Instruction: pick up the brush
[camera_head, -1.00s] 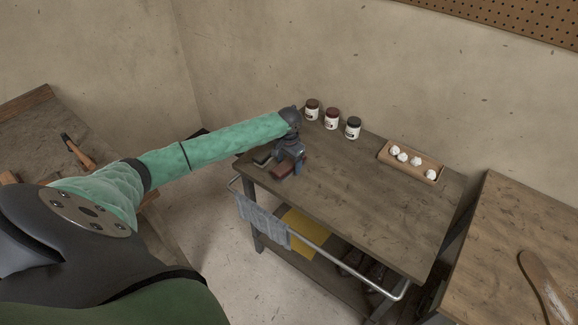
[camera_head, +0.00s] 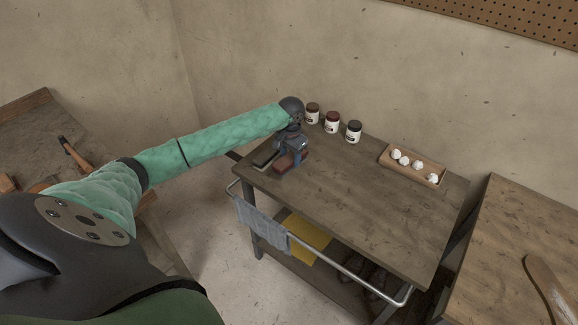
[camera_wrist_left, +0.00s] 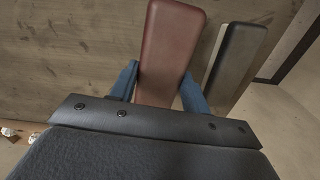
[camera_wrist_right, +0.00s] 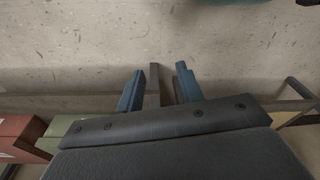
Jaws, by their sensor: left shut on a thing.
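The brush with a reddish-brown back (camera_head: 286,163) is at the left end of the wooden cart top. My left gripper (camera_head: 294,155) is over it with its fingers pointing down. In the left wrist view the reddish-brown brush (camera_wrist_left: 168,50) sits between the two blue fingers (camera_wrist_left: 160,92), which are shut on its sides. Its underside is hidden, and I cannot tell clearly whether it is clear of the cart top. My right gripper (camera_wrist_right: 159,90) shows only in its own wrist view, with fingers apart and no held thing clearly visible.
A dark-backed brush (camera_head: 265,156) lies just left of the held one; it also shows in the left wrist view (camera_wrist_left: 238,52). Three jars (camera_head: 332,122) stand along the back. A wooden tray (camera_head: 437,171) holds several white balls. A rail with a grey cloth (camera_head: 262,222) runs along the front.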

